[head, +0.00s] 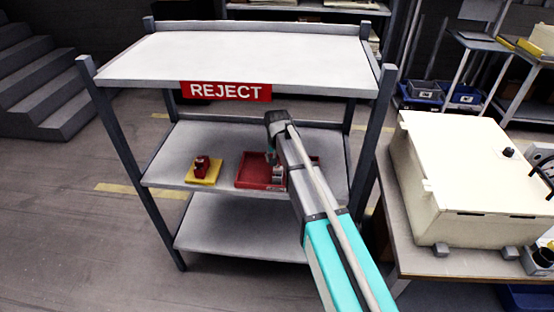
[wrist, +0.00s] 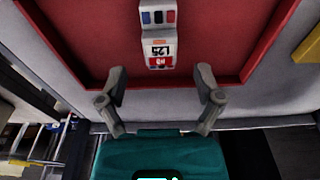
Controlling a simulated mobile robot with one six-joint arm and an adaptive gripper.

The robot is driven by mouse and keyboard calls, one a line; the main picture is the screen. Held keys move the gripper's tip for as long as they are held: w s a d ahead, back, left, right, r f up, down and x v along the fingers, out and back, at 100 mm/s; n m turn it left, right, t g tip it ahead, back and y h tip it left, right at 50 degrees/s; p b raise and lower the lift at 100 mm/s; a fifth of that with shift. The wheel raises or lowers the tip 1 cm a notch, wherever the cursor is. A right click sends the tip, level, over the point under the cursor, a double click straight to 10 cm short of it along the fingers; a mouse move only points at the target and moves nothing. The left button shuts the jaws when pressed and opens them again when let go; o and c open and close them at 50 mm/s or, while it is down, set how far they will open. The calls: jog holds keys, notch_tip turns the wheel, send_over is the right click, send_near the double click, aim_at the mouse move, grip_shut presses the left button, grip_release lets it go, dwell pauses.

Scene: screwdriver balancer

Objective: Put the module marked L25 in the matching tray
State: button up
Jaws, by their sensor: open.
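The module marked L25 (wrist: 158,40) is a light grey block with a red label and dark blue and red patches on one end. It sits in the red tray (wrist: 245,55), its lettering upside down in the wrist view. The red tray (head: 245,184) lies on the middle shelf under the REJECT sign. My gripper (wrist: 161,80) is open, its two fingers apart near the labelled end of the module and not closed on it. In the head view my arm and gripper (head: 277,175) hide part of the tray.
A yellow tray (head: 212,178) with a small red and dark object (head: 201,165) stands left of the red tray. The rack's top shelf (head: 240,55) overhangs, and posts stand at its corners. A cream box (head: 470,170) sits on a bench to the right.

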aim_at(278, 169)
notch_tip(278, 169, up, 6)
jog(key=p, duration=0.5)
jog(key=shift+s+r+p, duration=0.15)
jog(key=shift+s+p, duration=0.15)
jog(key=shift+s, duration=0.1)
dwell(0.5)
jog(key=s+d+g, duration=0.1)
jog(key=s+d, duration=2.1)
jog(key=shift+s+d, duration=0.35)
jog(key=shift+d, duration=0.05)
